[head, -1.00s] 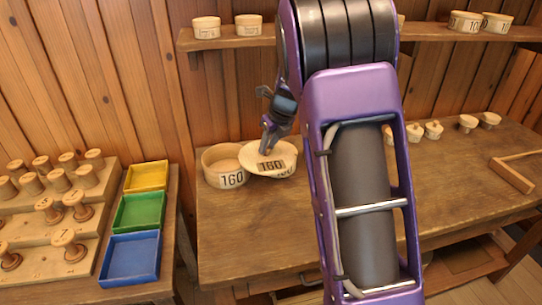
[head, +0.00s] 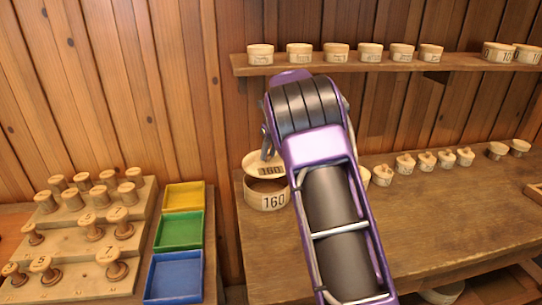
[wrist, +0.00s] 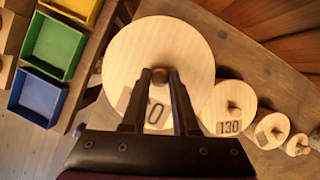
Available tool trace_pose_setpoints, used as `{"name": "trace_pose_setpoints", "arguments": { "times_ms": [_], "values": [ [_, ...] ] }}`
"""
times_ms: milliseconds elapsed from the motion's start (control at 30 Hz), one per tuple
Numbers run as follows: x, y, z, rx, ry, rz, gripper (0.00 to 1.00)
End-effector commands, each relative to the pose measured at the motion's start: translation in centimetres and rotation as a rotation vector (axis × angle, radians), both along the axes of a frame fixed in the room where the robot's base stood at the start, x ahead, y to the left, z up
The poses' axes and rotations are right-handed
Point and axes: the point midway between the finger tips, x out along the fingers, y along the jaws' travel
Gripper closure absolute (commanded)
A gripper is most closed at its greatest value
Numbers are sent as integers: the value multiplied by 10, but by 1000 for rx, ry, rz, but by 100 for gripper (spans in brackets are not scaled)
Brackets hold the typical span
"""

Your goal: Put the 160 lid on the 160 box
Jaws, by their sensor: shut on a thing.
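The 160 lid (head: 268,170) is a pale wooden disc with a dark-numbered label. My gripper (head: 266,151) is shut on its small knob. In the wrist view the fingertips (wrist: 160,77) pinch the knob, and the lid (wrist: 150,45) spreads beneath them, its label partly hidden by a finger. The 160 box (head: 266,201) stands upright on the bench, below the lid in the head view. Part of its dark opening shows under the lid's front edge, so the lid appears held above it, not seated. The lid hides the box in the wrist view.
The bench (head: 420,215) holds a row of small lidded boxes (head: 405,164) at right; a 130 lid (wrist: 232,108) is close beside the held lid. A shelf (head: 380,64) with boxes is behind. Coloured trays (head: 180,228) and spools (head: 92,227) stand left. My arm hides part of the bench.

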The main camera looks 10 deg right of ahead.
Motion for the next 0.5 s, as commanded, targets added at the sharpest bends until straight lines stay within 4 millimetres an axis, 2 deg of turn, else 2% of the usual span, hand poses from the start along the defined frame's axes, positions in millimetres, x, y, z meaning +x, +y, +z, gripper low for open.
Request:
{"name": "trace_pose_setpoints", "arguments": {
  "times_ms": [267, 500],
  "values": [
    [3, 0, -4, -1, 1, 0, 100],
    [3, 0, -16, -1, 0, 0, 100]
  ]
}}
